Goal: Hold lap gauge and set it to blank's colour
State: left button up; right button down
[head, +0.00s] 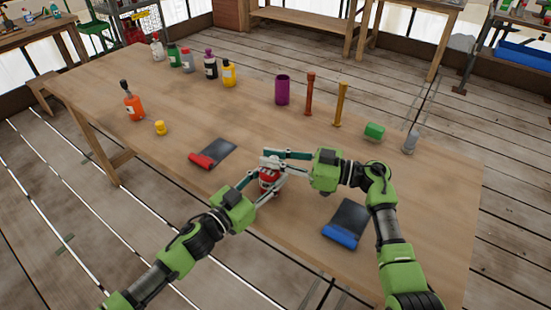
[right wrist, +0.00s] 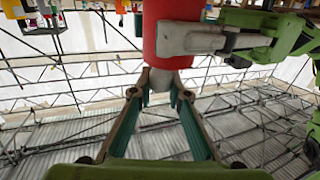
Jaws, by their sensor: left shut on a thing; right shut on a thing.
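A red object with a pale grey end (head: 268,182), which I take to be the lap gauge, is between my two grippers above the table. My left gripper (head: 267,188) is shut around its red body. My right gripper (head: 270,159) is shut on its grey end. In the right wrist view the red cylinder (right wrist: 176,30) shows large, its narrower grey tip between my right fingertips (right wrist: 161,82), with a grey pad of my left gripper (right wrist: 190,38) across the red part. I cannot tell which thing is the blank. Any setting marks are not visible.

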jog(key=shift+w+a, duration=0.2)
jog(key=shift+a, duration=0.1)
jog(key=c, duration=1.9)
grip_release()
jog(key=v, duration=1.2)
